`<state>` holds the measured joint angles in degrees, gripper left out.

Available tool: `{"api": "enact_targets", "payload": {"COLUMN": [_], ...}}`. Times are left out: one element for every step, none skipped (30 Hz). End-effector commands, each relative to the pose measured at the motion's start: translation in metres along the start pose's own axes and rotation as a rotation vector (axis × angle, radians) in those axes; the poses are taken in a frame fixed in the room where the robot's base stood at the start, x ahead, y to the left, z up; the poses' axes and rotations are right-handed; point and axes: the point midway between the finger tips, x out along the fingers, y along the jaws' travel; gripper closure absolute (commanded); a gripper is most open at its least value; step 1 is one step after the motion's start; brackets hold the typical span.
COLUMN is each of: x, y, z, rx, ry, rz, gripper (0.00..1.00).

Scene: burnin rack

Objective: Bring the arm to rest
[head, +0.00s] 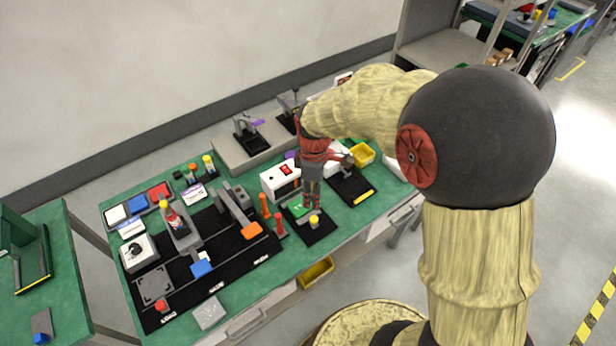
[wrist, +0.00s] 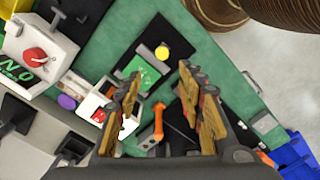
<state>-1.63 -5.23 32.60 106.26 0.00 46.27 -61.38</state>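My gripper (head: 312,196) hangs over the green workbench (head: 355,223), fingers pointing down, above a black mat near a yellow knob (head: 314,220). In the wrist view my gripper (wrist: 160,100) has its two fingers spread well apart. No object shows held between them; an orange-handled item (wrist: 158,122) is seen in the gap, apparently on the bench below. My arm reaches across from the right in the head view. The fingers hide part of the bench, and I cannot tell their exact height above it.
A white box with a red panel (head: 282,181) stands left of my gripper. Orange posts (head: 265,206), a black press-like fixture (head: 349,163) and a yellow bin (head: 362,154) are close by. A grey raised shelf (head: 222,158) runs behind.

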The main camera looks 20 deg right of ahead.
Motion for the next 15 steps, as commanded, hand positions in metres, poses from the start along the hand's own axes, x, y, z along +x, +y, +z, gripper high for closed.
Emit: {"api": "enact_targets", "payload": {"x": [0.000,0.000,0.000,0.000,0.000,0.000,0.000,0.000,0.000,0.000,0.000,0.001,0.003,0.005,0.007], "y": [0.000,0.000,0.000,0.000,0.000,0.000,0.000,0.000,0.000,0.000,-0.001,-0.002,-0.006,-0.010,-0.018], "z": [0.000,0.000,0.000,0.000,0.000,0.000,0.000,0.000,0.000,0.000,0.001,0.001,0.003,0.006,0.010], "rx": [0.000,0.000,0.000,0.000,0.000,0.003,0.009,0.020,0.043,0.066,0.095,0.139,0.178,0.220,0.278], "ry": [0.000,0.000,0.000,0.000,0.000,0.000,0.000,0.000,0.000,-0.001,-0.002,-0.005,-0.009,-0.016,-0.026], "rz": [0.000,0.000,0.000,0.000,0.000,0.000,0.000,0.000,-0.001,-0.002,-0.003,-0.007,-0.014,-0.023,-0.036], "gripper": [0.61,0.61,0.61,0.61,0.61,0.61,0.61,0.61,0.61,0.61,0.61,0.61,0.61,0.61,0.61]}}
